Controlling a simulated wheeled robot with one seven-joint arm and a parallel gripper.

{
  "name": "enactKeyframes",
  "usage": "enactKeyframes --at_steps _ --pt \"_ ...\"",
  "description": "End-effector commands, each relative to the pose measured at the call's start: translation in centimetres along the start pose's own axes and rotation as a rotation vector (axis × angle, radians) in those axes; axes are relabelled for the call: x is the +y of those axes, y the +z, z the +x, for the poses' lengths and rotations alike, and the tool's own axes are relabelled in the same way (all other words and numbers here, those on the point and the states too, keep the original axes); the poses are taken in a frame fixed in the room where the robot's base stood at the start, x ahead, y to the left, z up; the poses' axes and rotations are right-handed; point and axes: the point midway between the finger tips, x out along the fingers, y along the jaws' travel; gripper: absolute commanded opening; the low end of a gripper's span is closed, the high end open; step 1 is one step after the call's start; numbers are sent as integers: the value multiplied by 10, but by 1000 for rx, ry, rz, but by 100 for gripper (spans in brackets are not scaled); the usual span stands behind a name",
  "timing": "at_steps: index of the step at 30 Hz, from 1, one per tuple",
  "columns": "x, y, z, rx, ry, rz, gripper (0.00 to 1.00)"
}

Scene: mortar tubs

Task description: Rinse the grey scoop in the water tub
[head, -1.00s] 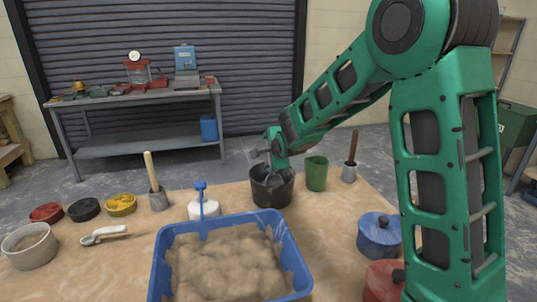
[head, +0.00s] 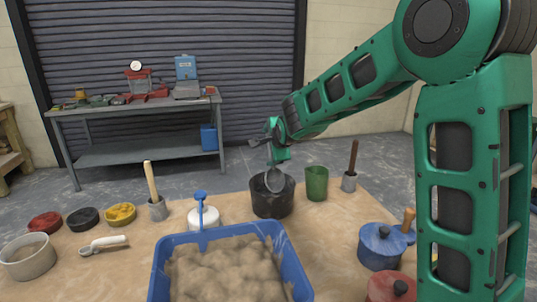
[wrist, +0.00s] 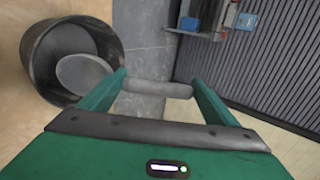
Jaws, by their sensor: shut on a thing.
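My gripper (head: 277,150) is shut on the grey handle of the grey scoop (head: 275,181), just above the black tub (head: 271,205). The scoop hangs down with its bowl at the tub's mouth, partly above the rim. In the wrist view the handle lies across between the green fingers (wrist: 157,88). The scoop's oval bowl (wrist: 84,75) shows there against the dark tub (wrist: 38,45). Something grey shows inside the tub; I cannot tell the water's level. Whether the bowl touches the tub is not clear.
A green cup (head: 316,184) stands close right of the tub, with a wooden-handled tool in a grey cup (head: 349,182) beyond. A blue sand tray (head: 160,265) is in front. A blue lidded pot (head: 381,246) stands at right, and another scoop (head: 104,244) lies at left.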

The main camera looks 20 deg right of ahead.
Motion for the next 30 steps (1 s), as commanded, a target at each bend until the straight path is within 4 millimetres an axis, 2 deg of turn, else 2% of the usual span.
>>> enactKeyframes --at_steps 21,30 --pt "-43 0 -27 0 -3 0 34" --pt "-50 0 -31 0 -1 -1 34"
